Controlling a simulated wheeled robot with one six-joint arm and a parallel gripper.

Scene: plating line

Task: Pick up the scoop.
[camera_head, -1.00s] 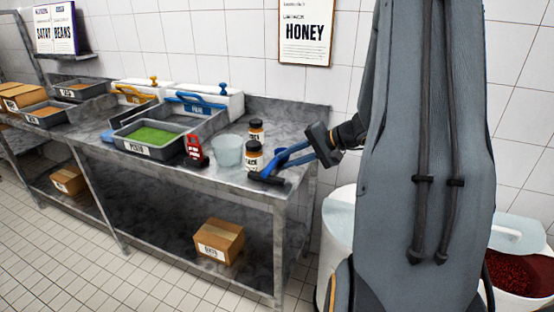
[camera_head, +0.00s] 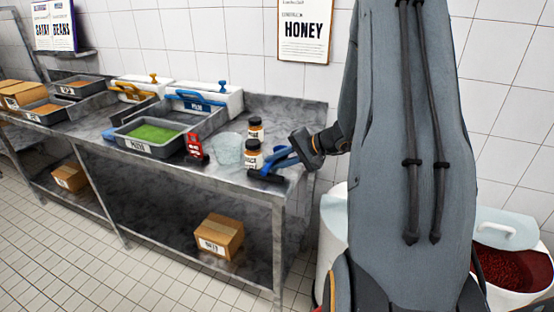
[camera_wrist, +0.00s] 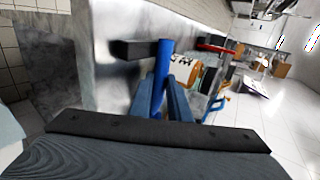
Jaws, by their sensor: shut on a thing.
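A blue-handled tool with a dark, bar-like head (camera_head: 264,175) is at the front right corner of the metal table. It has its head low at the tabletop; I cannot tell whether it touches. Its shape does not clearly read as a scoop. My gripper (camera_head: 281,159) reaches in from the right, with its fingers at the blue handle. In the wrist view the blue handle (camera_wrist: 162,60) stands between the two blue-grey fingers of my gripper (camera_wrist: 163,93), which are shut on it. The lower handle is hidden by the fingers.
Two labelled jars (camera_head: 253,155) stand close behind the tool. A clear tub (camera_head: 229,150) and a red-and-black item (camera_head: 193,147) are to their left. A grey tray of green food (camera_head: 124,136) is farther left. A white bin (camera_head: 334,225) stands right of the table (camera_head: 230,178).

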